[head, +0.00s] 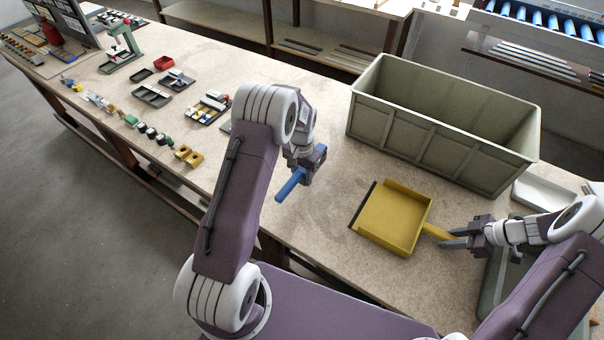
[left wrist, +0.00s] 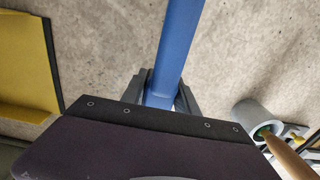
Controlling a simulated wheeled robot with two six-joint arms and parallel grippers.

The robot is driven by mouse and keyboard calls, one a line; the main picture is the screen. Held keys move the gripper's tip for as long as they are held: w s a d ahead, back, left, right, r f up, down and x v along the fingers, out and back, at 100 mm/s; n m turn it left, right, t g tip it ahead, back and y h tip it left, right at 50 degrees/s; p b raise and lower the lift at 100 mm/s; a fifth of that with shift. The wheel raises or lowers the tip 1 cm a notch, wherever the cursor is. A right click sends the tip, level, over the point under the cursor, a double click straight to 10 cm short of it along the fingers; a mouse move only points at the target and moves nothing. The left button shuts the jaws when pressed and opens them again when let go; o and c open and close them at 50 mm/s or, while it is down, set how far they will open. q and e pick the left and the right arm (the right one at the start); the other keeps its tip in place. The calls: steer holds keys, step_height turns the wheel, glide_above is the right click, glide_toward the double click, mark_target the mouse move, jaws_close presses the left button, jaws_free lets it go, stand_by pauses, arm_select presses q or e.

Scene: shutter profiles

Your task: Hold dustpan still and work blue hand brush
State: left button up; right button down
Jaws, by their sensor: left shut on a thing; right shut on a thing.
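The yellow dustpan (head: 392,219) lies on the bench with its dark front lip facing left. My right gripper (head: 452,240) is shut on its handle (head: 434,232) at the right. My left gripper (head: 304,174) is shut on the blue hand brush (head: 290,185), to the left of the dustpan and apart from it. The brush's blue body also shows in the left wrist view (left wrist: 180,45), between the fingers (left wrist: 160,92). Its bristles are hidden. Part of the dustpan shows at the left of the left wrist view (left wrist: 22,60).
A large grey-green crate (head: 440,130) stands behind the dustpan. A white tray (head: 543,194) is at the right. Trays and small parts (head: 152,95) cover the bench's left part. Bare bench (head: 335,200) lies between brush and dustpan.

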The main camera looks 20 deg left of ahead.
mark_target(302, 183)
arm_select(q)
steer(key=shift+f, duration=0.4)
steer(key=shift+f, duration=1.5)
steer(key=shift+f, duration=0.1)
steer(key=shift+s+d, duration=0.15)
steer(key=shift+d, duration=0.55)
steer(key=shift+s+d, duration=0.1)
steer(key=shift+d, duration=0.6)
steer(key=shift+s+d, duration=0.15)
steer(key=shift+d, duration=0.55)
steer(key=shift+s+d, duration=0.15)
steer(key=shift+d, duration=0.55)
steer(key=shift+s+d, duration=0.15)
steer(key=shift+d, duration=0.55)
steer(key=shift+s+d, duration=0.1)
steer(key=shift+d, duration=0.55)
